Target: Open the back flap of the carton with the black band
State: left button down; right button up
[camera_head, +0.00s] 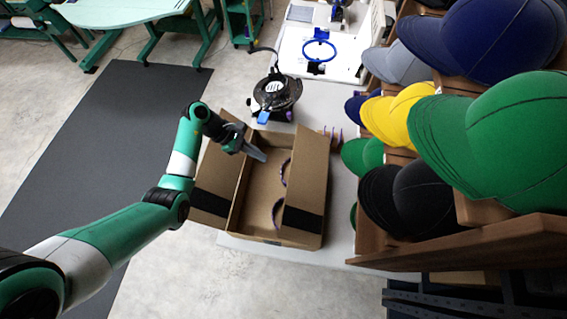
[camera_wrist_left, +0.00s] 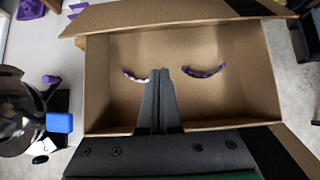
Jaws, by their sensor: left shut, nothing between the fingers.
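The open brown carton (camera_head: 262,233) stands on the light table, with pieces of a black band on its flaps. Its left flap (camera_head: 216,170) and right flap (camera_head: 306,165) both stand folded outward. I cannot tell clearly which one is the back flap. My left gripper (camera_head: 263,157) is shut and empty, over the carton's opening near its far left part. In the left wrist view, the shut fingers (camera_wrist_left: 160,72) point over the inside of the carton (camera_wrist_left: 112,65). Two purple curved items (camera_wrist_left: 205,72) show inside. My right gripper is out of view.
A black round machine (camera_head: 277,92) with a blue part stands just beyond the carton. Caps on a wooden rack, including a black cap (camera_head: 408,197), crowd the right side. A dark mat (camera_head: 100,150) lies on the floor at left.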

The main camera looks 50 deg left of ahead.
pick_arm(q)
jog(key=b+x, duration=0.4)
jog(key=x, duration=0.7)
jog(key=shift+w+d+r+p, duration=0.15)
jog(key=shift+r+p, duration=0.15)
jog(key=shift+r, duration=0.45)
jog(key=shift+w+d+r+p, duration=0.2)
jog(key=shift+r+p, duration=0.1)
jog(key=shift+r, duration=0.45)
jog(key=shift+w+d+r+p, duration=0.15)
jog(key=shift+r+p, duration=0.15)
jog(key=shift+r, duration=0.45)
jog(key=shift+r, duration=0.15)
